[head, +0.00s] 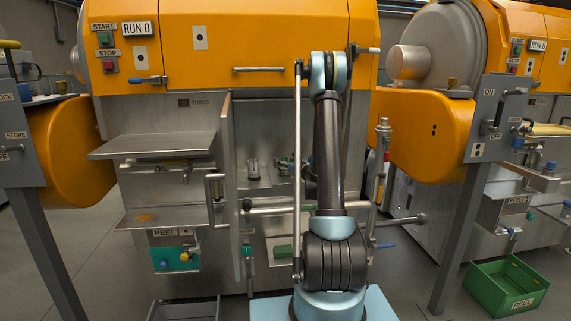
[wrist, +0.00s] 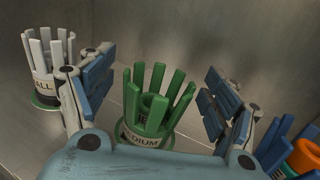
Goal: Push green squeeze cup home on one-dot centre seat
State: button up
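The green squeeze cup (wrist: 152,108) stands upright in the wrist view, with tall green prongs around a hollow centre post and a label reading "…DIUM". My gripper (wrist: 158,97) is open, with one blue-padded finger on each side of the cup. Gaps show between the prongs and both fingers. No dot marking is visible.
A white pronged cup (wrist: 49,62) labelled "…ALL" stands left of my gripper on a green base. A blue cup (wrist: 275,148) with an orange part (wrist: 305,158) is close to the right finger. A metal wall (wrist: 200,35) rises behind.

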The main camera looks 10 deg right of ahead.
jog(key=shift+r, duration=0.15)
notch_tip(320, 180, up, 9)
jog(key=s+a+n+g, duration=0.45)
jog(key=s+n, duration=0.45)
jog(key=s, duration=0.4)
jog(key=s+a+n+g, duration=0.3)
jog(key=s+a+n, duration=0.3)
jog(key=s+n, duration=0.45)
jog(key=s+d+f+n+g+h, duration=0.2)
jog(key=s+d+f+n, duration=0.1)
jog(key=s, duration=0.8)
jog(key=s+d+f+n+g+h, duration=0.2)
jog(key=s+d+f+n, duration=0.2)
jog(key=s, duration=0.6)
jog(key=s+d+f+n+g+h, duration=0.2)
jog(key=s+f+n, duration=0.3)
jog(key=s, duration=0.6)
jog(key=shift+s+d+f+g+h, duration=0.35)
jog(key=shift+d+g+h, duration=0.1)
jog(key=shift+d, duration=0.25)
jog(key=shift+w+f, duration=0.15)
jog(key=shift+w, duration=0.3)
